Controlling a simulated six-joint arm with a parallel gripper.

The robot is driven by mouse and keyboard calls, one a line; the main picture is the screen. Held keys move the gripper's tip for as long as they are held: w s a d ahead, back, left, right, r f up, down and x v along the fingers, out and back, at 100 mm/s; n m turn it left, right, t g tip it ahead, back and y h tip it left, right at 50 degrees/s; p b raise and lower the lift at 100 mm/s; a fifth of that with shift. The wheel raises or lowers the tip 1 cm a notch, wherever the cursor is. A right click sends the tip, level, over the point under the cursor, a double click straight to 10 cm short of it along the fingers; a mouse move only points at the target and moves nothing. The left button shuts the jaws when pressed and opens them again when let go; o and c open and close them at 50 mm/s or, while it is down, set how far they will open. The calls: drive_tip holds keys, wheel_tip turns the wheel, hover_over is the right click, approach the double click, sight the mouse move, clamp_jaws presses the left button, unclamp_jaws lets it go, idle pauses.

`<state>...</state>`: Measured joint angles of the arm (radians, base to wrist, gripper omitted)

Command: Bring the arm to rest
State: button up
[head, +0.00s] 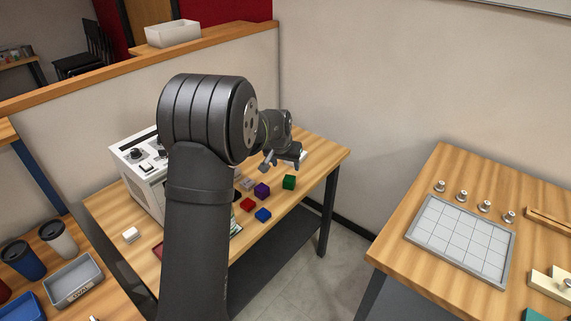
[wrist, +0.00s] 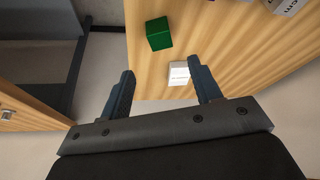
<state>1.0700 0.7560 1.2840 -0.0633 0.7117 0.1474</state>
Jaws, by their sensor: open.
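My gripper (head: 280,160) reaches out over the right part of the wooden workbench (head: 325,155), above the tabletop. In the wrist view its two fingers (wrist: 160,72) stand wide apart and hold nothing. A white block (wrist: 179,73) shows on the bench beyond the gap between the fingers, close to the right finger. A green cube (wrist: 158,33) lies farther up; it also shows in the head view (head: 289,182). My arm hides part of the bench in the head view.
A purple cube (head: 262,190), a red cube (head: 247,205) and a blue cube (head: 263,215) lie near the bench's front edge. A white machine (head: 128,163) stands left of my arm. A separate table with a grey grid tray (head: 412,232) is at the right, across a floor gap.

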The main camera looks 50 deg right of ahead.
sight(289, 179)
drive_tip(key=x, duration=1.2)
drive_tip(key=shift+r, duration=1.65)
